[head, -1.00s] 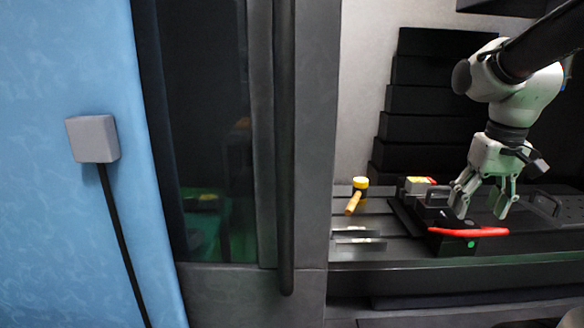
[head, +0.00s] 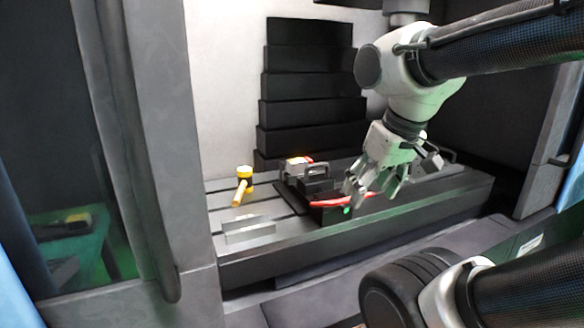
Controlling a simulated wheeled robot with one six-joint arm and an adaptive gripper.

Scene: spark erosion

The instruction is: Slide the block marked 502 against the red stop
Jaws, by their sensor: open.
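My gripper (head: 370,192) is open and empty, fingers pointing down, over the right part of the red strip. The red strip (head: 338,201) is long and thin; it lies along the top of a black block (head: 332,214) with a green dot, at the front of the machine table. It may be the red stop. Behind it are a dark block with a handle (head: 317,178) and a small pale block with red and yellow on top (head: 297,163). No marking 502 is legible. My fingers partly hide the strip's right end.
A yellow mallet (head: 243,186) and pale metal bars (head: 249,228) are on the slotted table (head: 290,238), left of the blocks. A stepped black cover (head: 310,100) rises behind. The door frame (head: 165,150) stands at left. Another handle (head: 437,160) is to the right.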

